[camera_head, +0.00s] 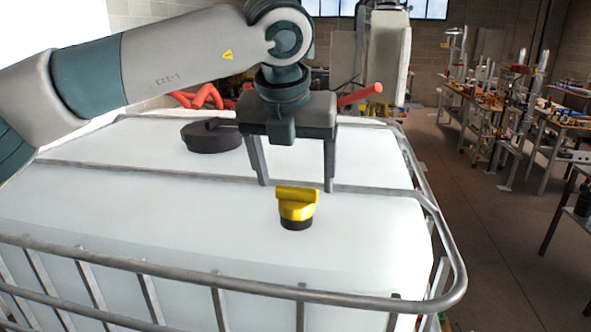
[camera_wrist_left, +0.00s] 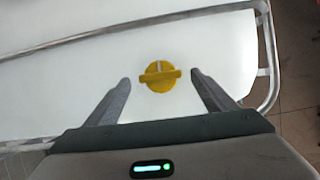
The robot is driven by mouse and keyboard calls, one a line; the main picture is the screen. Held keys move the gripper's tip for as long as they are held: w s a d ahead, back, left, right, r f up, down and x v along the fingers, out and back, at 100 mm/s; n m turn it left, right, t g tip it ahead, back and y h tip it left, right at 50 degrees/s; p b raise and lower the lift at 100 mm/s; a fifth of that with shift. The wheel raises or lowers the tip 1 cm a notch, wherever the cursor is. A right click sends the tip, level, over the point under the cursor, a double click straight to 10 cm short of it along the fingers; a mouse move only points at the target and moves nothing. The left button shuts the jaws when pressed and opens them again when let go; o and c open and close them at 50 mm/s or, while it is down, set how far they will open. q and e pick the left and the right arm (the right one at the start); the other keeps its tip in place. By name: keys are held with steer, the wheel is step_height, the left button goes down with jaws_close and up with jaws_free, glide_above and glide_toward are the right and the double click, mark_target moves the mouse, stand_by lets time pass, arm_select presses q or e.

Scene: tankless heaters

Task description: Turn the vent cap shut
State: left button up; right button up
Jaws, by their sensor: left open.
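The yellow vent cap (camera_head: 297,207) has a raised bar handle and sits on a dark collar on top of the white tank (camera_head: 180,220). In the left wrist view the cap (camera_wrist_left: 160,77) lies ahead of the fingers, roughly centred between them, with its bar running across the picture. My left gripper (camera_head: 297,187) is open and points down, above and just behind the cap in the head view. Its fingers (camera_wrist_left: 160,82) show apart from the cap with nothing between them. My right gripper is in neither view.
A metal cage rail (camera_head: 250,287) runs around the tank's top, with a crossbar behind the cap. A large black lid (camera_head: 211,136) sits further back. Red hoses (camera_head: 203,97) lie behind the tank. Workbenches (camera_head: 540,125) stand at the right beyond open floor.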

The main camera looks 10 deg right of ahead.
mark_target(296, 200)
arm_select(q)
steer(key=shift+p+x, duration=0.3)
steer(key=shift+x, duration=0.8)
steer(key=shift+c, duration=0.3)
steer(key=c, duration=1)
